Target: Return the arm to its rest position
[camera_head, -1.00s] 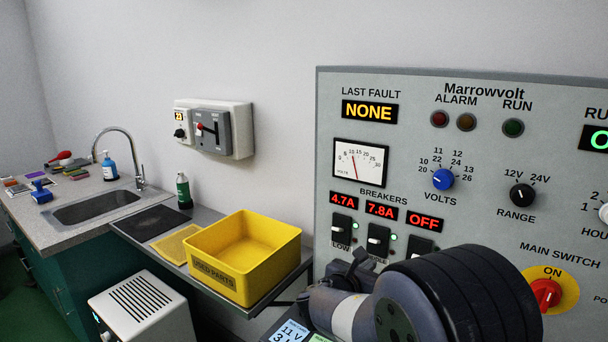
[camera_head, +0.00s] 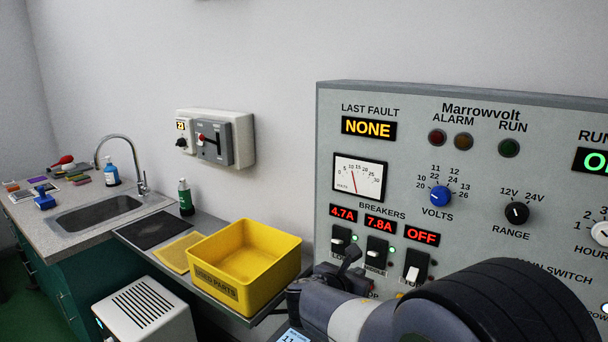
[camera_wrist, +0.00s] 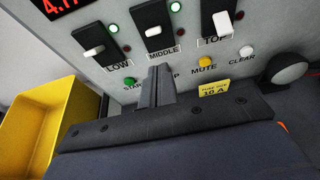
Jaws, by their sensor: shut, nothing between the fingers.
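My gripper (camera_wrist: 160,85) is shut and empty in the wrist view. Its fingers point at the lower part of the grey Marrowvolt panel (camera_wrist: 185,65), near the START and MUTE buttons; I cannot tell whether they touch it. In the head view my gripper (camera_head: 348,258) shows small and dark in front of the panel (camera_head: 395,125), below the low and middle breakers. My arm (camera_head: 400,310) reaches in from the lower right and covers the main switch. The breaker displays read 4.7A, 7.8A and OFF.
A yellow bin (camera_head: 245,265) stands on a shelf left of the panel, close to my gripper; it also shows in the wrist view (camera_wrist: 45,125). A white vented box (camera_head: 145,312) stands below. A sink (camera_head: 100,212) and bottles are farther left. A wall switch box (camera_head: 215,138) hangs behind.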

